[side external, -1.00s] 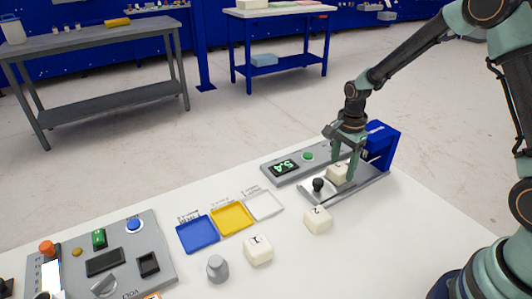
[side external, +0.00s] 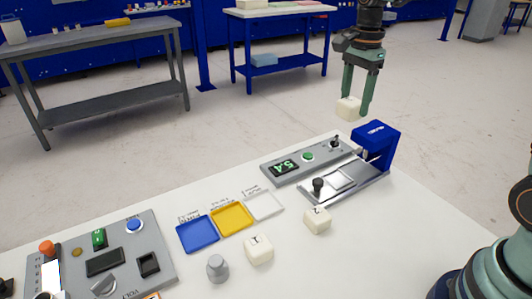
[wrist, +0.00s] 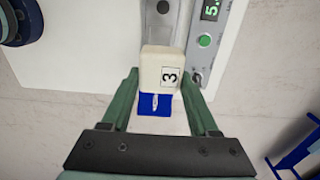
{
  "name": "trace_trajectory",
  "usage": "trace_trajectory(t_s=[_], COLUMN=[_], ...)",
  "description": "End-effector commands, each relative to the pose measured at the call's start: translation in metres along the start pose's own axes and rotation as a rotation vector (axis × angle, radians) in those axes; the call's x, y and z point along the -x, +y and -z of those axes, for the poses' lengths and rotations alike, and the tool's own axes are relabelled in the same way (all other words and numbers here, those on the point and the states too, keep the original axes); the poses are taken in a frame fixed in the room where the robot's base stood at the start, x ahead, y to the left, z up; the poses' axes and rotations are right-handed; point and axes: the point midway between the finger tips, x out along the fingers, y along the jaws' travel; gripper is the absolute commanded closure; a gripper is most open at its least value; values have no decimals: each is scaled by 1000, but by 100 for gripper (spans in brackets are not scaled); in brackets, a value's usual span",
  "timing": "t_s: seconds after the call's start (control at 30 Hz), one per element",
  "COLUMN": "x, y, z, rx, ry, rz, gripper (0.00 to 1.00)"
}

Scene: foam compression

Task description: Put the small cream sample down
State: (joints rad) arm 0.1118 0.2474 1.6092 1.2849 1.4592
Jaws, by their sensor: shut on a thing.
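The small cream sample (side external: 348,108) is a cream cube held between the fingers of my gripper (side external: 359,104), raised above the compression device. In the wrist view the cream sample (wrist: 162,68) shows a label reading 3, and my gripper (wrist: 160,85) has a green finger on each side of it. The device has a grey base with a bare pale plate (side external: 340,181), a black knob (side external: 318,185) and a blue housing (side external: 379,140). Two other cream cubes stand on the table, one near the device (side external: 317,220) and one further left (side external: 258,250).
Blue (side external: 197,234), yellow (side external: 232,217) and white (side external: 265,205) trays lie in a row on the white table. A readout panel (side external: 300,161) stands behind the device. A grey weight (side external: 217,268) and a control panel (side external: 108,255) are at left.

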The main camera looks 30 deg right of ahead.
Motion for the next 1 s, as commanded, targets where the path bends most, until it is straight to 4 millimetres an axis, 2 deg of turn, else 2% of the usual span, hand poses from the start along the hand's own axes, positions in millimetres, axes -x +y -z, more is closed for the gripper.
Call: trace_trajectory(t_s=[0.17,0.27,0.4,0.57,0.77,0.9,1.0], x=[8,10,10,8,1,-6,-10], y=[-20,-40,-64,-80,-82,-72,-62], z=[-26,-56,-108,-173,-258,-313,-344], rx=[7,10,10,10,10,8,6], ry=[0,0,0,0,1,1,1], rz=[0,-1,-1,-2,-3,-2,-2], gripper=[99,99,99,99,99,99,99])
